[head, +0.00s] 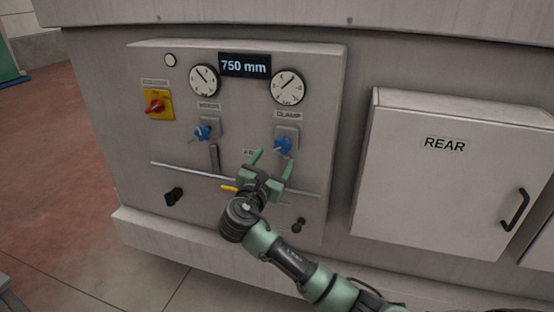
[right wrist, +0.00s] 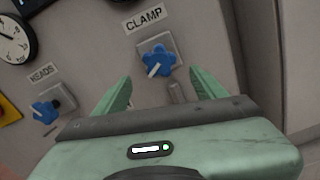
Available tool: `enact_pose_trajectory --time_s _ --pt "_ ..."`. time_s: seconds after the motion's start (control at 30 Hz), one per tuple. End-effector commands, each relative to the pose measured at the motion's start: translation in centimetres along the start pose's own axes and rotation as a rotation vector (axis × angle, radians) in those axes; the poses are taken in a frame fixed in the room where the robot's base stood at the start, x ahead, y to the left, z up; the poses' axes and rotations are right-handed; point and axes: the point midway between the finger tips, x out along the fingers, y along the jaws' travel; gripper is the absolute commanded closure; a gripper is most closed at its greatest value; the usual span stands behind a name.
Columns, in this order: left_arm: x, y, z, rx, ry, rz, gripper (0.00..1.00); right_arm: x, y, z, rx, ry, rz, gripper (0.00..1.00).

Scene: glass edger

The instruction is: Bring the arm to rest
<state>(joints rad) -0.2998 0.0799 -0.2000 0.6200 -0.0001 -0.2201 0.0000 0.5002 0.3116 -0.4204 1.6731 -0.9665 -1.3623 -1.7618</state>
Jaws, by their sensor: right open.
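My right gripper (head: 271,166) is open in front of the machine's control panel, just below the blue CLAMP knob (head: 282,145). Its two green fingers are apart with nothing between them. In the right wrist view the gripper (right wrist: 160,90) points at the panel, and the CLAMP knob (right wrist: 157,60) shows just beyond and between the fingertips. I cannot tell whether a finger touches the panel. My left gripper is in neither view.
The panel (head: 140,90) bears a blue HEADS knob (head: 204,132), a red-and-yellow switch (head: 157,105), two gauges, a 750 mm display (head: 245,65) and a thin horizontal rail. A REAR cabinet (head: 430,190) stands to the right. Open floor (head: 60,190) lies left.

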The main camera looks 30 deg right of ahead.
Motion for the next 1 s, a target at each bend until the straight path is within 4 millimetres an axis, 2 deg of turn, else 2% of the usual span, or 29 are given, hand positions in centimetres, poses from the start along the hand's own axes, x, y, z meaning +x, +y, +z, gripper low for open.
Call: enact_pose_trajectory --time_s 0.5,0.57,0.63,0.67,0.77,0.87,0.9,0.97,1.0 --pt "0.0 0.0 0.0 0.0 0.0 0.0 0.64 -0.2 0.0 0.0 0.0 0.0 0.001 0.29" --pt "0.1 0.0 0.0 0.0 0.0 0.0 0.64 -0.2 0.0 -0.4 0.001 0.006 0.001 0.29" --pt "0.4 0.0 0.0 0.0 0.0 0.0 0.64 -0.1 -0.2 -2.0 0.008 0.03 0.006 0.29" --pt "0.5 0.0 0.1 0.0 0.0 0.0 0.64 0.0 -0.3 -3.0 0.014 0.046 0.01 0.29" --pt "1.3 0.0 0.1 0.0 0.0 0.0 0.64 0.1 -1.1 -8.6 0.052 0.132 0.022 0.29" --pt "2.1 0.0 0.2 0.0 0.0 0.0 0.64 -0.3 -2.7 -16.0 0.117 0.255 0.026 0.29" --pt "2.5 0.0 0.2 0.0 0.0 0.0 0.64 -0.6 -3.4 -19.0 0.149 0.307 0.021 0.29" --pt "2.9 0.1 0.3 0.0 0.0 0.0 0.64 -1.4 -4.8 -23.4 0.199 0.384 0.008 0.29" --pt "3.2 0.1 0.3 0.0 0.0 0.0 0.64 -2.0 -5.8 -26.2 0.233 0.434 -0.006 0.29"
